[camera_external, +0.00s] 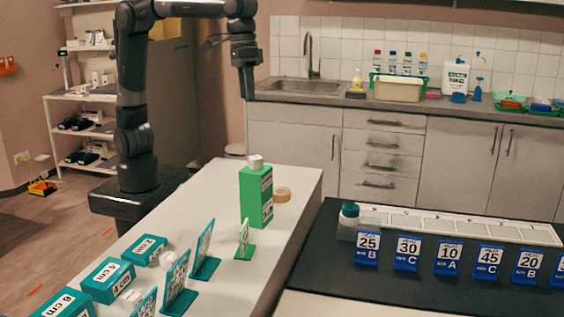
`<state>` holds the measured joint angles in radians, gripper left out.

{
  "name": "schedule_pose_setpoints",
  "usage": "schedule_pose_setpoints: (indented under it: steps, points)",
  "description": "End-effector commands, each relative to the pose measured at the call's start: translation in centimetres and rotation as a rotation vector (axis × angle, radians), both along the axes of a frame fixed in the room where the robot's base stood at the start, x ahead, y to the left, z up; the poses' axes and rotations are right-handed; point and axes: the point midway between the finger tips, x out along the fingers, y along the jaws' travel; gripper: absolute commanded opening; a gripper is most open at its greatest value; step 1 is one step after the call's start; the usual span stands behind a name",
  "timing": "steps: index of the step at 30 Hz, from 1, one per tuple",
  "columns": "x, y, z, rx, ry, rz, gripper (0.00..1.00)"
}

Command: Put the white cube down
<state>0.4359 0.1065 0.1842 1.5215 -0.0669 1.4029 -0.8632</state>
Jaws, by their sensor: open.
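A small white block (255,161), perhaps the white cube, sits on top of an upright green box (256,197) with a printed label. The green box stands on the white table (215,190). At this size I cannot tell whether the white piece is a loose cube or a cap. My gripper (247,92) points down above it with a clear gap. It is open, and nothing shows between its fingers.
A tape roll (282,194) lies right of the green box. Teal size blocks (108,279) and upright marker cards (204,252) fill the table's near left. A dark bench (430,280) with blue number cards (408,253) stands at right.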

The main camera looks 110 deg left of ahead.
Motion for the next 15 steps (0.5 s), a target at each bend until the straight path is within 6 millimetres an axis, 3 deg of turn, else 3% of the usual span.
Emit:
schedule_pose_setpoints:
  steps: [1, 6, 15]
  points:
    - [-1.6, 1.7, 0.3, -0.008, -0.024, -0.025, 0.48]
    - [-6.5, 6.0, -0.1, -0.006, -0.114, -0.145, 0.48]
    - [-15.9, 11.3, -3.5, 0.071, -0.274, -0.357, 0.48]
